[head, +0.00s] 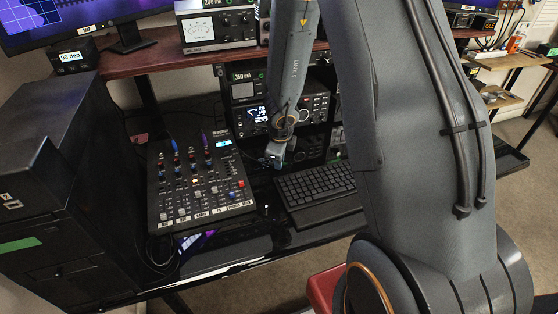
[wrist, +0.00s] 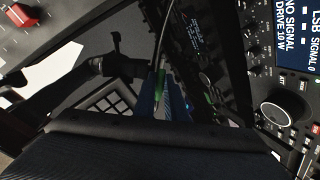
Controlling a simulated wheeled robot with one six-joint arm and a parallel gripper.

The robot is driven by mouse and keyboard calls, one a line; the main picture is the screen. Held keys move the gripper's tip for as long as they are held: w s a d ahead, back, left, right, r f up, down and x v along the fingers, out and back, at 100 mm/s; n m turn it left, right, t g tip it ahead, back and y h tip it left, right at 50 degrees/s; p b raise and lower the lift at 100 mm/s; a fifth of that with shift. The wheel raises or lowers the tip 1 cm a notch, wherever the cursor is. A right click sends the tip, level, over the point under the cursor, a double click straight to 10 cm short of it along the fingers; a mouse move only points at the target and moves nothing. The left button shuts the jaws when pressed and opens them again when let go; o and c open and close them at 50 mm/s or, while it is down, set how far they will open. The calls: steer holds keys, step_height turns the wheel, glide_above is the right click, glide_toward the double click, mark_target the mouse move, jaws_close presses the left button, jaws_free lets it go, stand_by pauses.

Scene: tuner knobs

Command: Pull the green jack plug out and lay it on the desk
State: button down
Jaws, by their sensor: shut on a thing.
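The green jack plug (wrist: 159,82) shows in the wrist view between the bluish fingers of my gripper (wrist: 162,98), with a dark cable running up from it. My gripper is shut on it. In the head view my gripper (head: 273,160) hangs low in front of the radio gear, behind the keyboard; the plug is too small or hidden to make out there. Whether the plug's tip is inside a socket cannot be seen. The black glossy desk (head: 232,257) has bare surface along its front.
The mixer (head: 200,185) with knobs, faders and upright plugs stands left of my gripper. The keyboard (head: 315,184) lies to the right. The radio (head: 252,121) with its lit display is behind, below the reddish shelf (head: 150,52). The radio's large knob (wrist: 275,115) shows in the wrist view.

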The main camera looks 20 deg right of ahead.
steer(key=shift+s+f+b, duration=0.1)
steer(key=shift+f+b, duration=0.2)
steer(key=c, duration=1.8)
jaws_free()
steer(key=shift+o, duration=0.2)
steer(key=shift+s+f, duration=0.1)
steer(key=shift+s, duration=0.05)
steer(key=shift+c, duration=0.2)
steer(key=shift+a, duration=0.1)
steer(key=shift+c, duration=0.3)
steer(key=shift+o, duration=0.3)
steer(key=shift+r+p, duration=0.2)
steer(key=shift+p, duration=0.25)
steer(key=shift+o, duration=0.2)
steer(key=shift+r+p, duration=0.3)
steer(key=shift+w+r+p, duration=0.2)
steer(key=shift+r+p, duration=0.65)
steer(key=shift+p, duration=0.2)
steer(key=shift+r+p, duration=0.3)
steer(key=shift+p, duration=0.1)
